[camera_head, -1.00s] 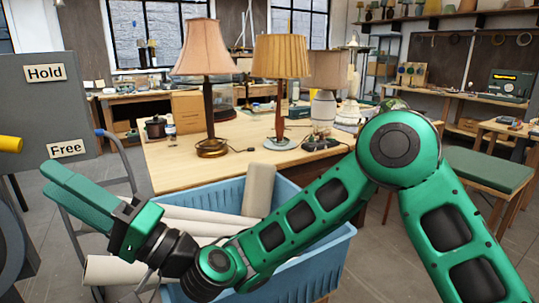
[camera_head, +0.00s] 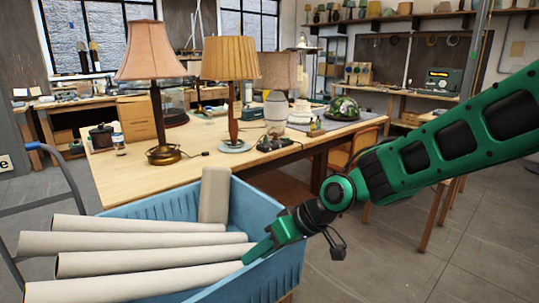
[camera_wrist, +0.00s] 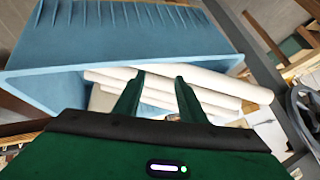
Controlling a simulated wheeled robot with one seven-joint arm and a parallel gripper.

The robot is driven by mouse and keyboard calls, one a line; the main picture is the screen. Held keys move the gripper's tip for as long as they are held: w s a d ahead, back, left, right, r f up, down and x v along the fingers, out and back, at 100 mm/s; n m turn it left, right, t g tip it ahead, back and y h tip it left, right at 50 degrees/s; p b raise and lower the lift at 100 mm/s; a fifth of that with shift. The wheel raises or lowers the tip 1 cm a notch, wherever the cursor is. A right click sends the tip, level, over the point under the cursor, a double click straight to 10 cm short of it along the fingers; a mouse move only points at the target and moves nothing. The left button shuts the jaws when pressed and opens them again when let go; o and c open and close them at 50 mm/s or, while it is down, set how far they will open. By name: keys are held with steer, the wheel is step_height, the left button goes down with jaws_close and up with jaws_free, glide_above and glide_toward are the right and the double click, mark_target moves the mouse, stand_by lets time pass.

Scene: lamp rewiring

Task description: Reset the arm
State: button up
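My green gripper (camera_head: 250,257) shows in the head view over the right part of a blue bin (camera_head: 281,258), pointing down and to the left. Its tip overlaps the ends of the pale rolls (camera_head: 140,265) in the picture; I cannot tell whether it touches them. In the wrist view the two fingers of my gripper (camera_wrist: 160,78) stand apart with nothing held between them. The pale rolls (camera_wrist: 180,84) and the bin wall (camera_wrist: 120,45) show beyond the fingers. My green arm reaches in from the right.
A wooden table (camera_head: 125,172) behind the bin bears a pink-shaded lamp (camera_head: 150,52), a yellow-shaded lamp (camera_head: 229,58) and a third lamp (camera_head: 279,71). A metal cart frame (camera_head: 65,172) stands at left. Grey floor (camera_head: 365,265) is open at the right.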

steer(key=s+d+m+h, duration=0.3)
steer(key=d+m+h, duration=0.3)
steer(key=d, duration=2.1)
steer(key=s+d+m+g+h, duration=0.1)
steer(key=s+d+m, duration=0.7)
steer(key=s+d, duration=0.8)
steer(key=s+g, duration=0.1)
steer(key=s, duration=0.3)
steer(key=shift+r+m+g+h, duration=0.3)
steer(key=shift+g, duration=0.1)
steer(key=shift+d, duration=0.1)
steer(key=shift+c, duration=0.7)
